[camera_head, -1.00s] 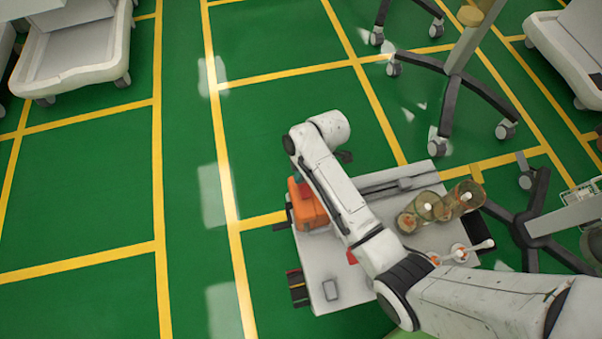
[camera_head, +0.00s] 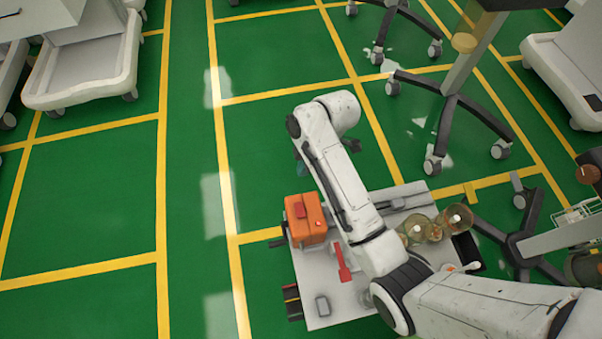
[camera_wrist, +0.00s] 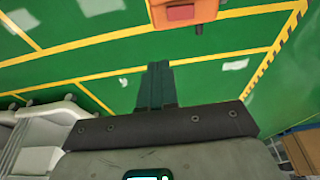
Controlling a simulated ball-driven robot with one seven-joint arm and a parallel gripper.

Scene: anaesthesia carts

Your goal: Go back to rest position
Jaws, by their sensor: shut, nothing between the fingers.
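My gripper shows in the wrist view (camera_wrist: 158,68), its dark fingers together with nothing between them, over green floor. In the head view my white arm reaches over a grey cart top (camera_head: 312,262), and the bent wrist hides most of the gripper; only a small dark part shows beside it. An orange box (camera_head: 305,220) stands on the cart's left side, left of my arm. It also shows at the top of the wrist view (camera_wrist: 182,12), apart from the fingers. A red tool (camera_head: 342,262) lies on the cart, close to my arm.
Round jars (camera_head: 420,228) and a black tray (camera_head: 467,250) are at the cart's right. A wheeled stand base (camera_head: 447,110) is behind it, and another dark base (camera_head: 512,243) is at right. A white cart (camera_head: 85,62) stands far left. Green floor at left is clear.

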